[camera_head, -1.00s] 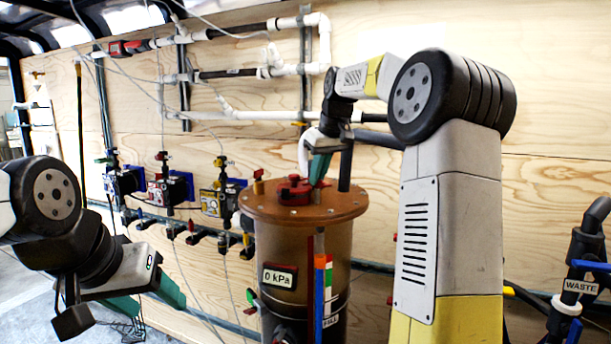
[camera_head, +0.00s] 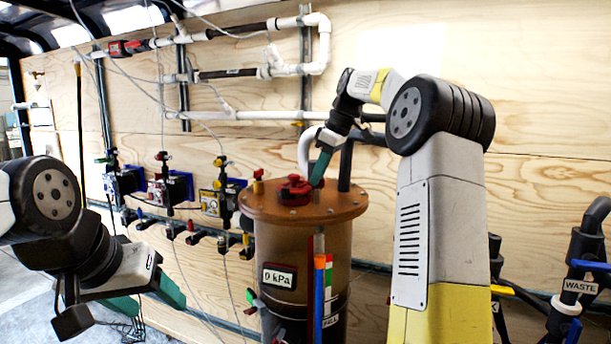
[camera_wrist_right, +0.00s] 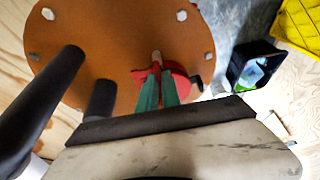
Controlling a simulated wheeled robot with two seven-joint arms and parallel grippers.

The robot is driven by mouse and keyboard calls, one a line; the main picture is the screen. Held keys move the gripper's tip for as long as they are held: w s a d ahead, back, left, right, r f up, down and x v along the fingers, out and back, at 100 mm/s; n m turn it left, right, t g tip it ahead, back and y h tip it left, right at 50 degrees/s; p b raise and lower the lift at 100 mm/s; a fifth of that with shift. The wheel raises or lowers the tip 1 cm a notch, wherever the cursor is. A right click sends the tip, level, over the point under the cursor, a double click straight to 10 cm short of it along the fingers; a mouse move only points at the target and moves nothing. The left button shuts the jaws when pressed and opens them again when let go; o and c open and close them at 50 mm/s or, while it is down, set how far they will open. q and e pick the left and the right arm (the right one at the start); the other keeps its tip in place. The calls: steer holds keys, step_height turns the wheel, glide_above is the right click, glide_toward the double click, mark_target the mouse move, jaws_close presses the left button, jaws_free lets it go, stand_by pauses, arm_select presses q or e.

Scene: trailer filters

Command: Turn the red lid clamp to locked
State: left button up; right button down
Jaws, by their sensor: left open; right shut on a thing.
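The red lid clamp (camera_head: 294,189) sits on top of the round orange-brown lid (camera_head: 335,209) of the filter vessel. It also shows in the right wrist view (camera_wrist_right: 178,87). My right gripper (camera_head: 314,181) reaches down to the clamp from the upper right, its green fingers shut on part of it. In the right wrist view the fingertips (camera_wrist_right: 158,78) meet at the clamp's red handle; the exact grip is small to see. My left gripper (camera_head: 150,300) is open and empty at the lower left, well away from the vessel.
A gauge (camera_head: 279,276) on the vessel reads 0 kPa. Dark pipes (camera_wrist_right: 48,90) rise from the lid beside my right gripper. Valves (camera_head: 213,203) line the wooden wall to the left. A waste pipe (camera_head: 580,286) stands at the far right.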

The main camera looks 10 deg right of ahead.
steer(key=shift+r+n, duration=0.1)
steer(key=shift+n, duration=0.4)
steer(key=c, duration=1.5)
jaws_free()
steer(key=shift+c, duration=0.2)
steer(key=shift+d, duration=0.1)
steer(key=v, duration=0.7)
steer(key=shift+d+r, duration=0.25)
steer(key=shift+r, duration=0.05)
steer(key=shift+a, duration=0.1)
